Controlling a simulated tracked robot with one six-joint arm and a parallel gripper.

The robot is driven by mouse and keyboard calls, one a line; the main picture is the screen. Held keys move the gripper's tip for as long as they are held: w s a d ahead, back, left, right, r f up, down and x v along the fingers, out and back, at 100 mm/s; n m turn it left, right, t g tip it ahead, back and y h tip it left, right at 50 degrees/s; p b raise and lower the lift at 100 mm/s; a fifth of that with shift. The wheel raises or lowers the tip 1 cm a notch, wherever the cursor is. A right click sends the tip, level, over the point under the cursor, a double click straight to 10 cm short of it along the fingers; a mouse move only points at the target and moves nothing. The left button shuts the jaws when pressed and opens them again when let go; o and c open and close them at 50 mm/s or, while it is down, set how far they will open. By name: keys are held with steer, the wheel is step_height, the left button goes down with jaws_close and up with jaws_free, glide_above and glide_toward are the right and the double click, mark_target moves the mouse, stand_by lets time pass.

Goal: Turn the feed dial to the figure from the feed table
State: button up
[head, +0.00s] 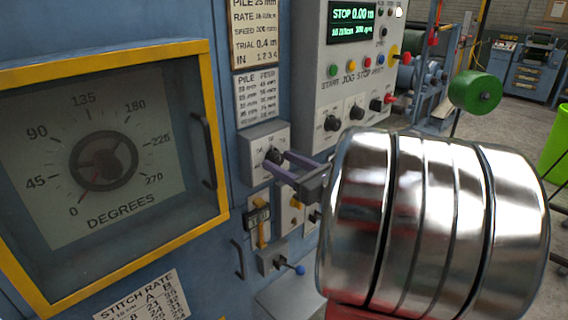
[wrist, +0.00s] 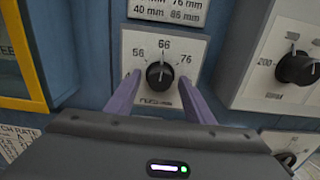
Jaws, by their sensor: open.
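The feed dial is a black knob (wrist: 160,75) on a pale plate with the figures 56, 66 and 76 around it. Its light mark seems to point up, at 66. In the head view the dial plate (head: 251,147) sits on the blue panel. My gripper (wrist: 160,81) is open, its two purple fingers on either side of the knob; I cannot tell whether they touch it. It also shows in the head view (head: 277,160). The feed table (head: 257,98), headed PILE and FEED, is above the dial. Its lower rows show in the wrist view (wrist: 168,9), including 40 mm with 86 mm.
A job card (head: 256,32) reads pile 25 mm. The control box (head: 352,75) with display and buttons stands right of the dial. A yellow-framed window (head: 105,170) with a degree scale is left. A blue-tipped lever (head: 299,269) sits below.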

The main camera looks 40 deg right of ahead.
steer(key=c, duration=1)
steer(key=shift+c, duration=0.2)
steer(key=shift+n, duration=0.4)
steer(key=n, duration=0.9)
stand_by(0.3)
steer(key=o, duration=1)
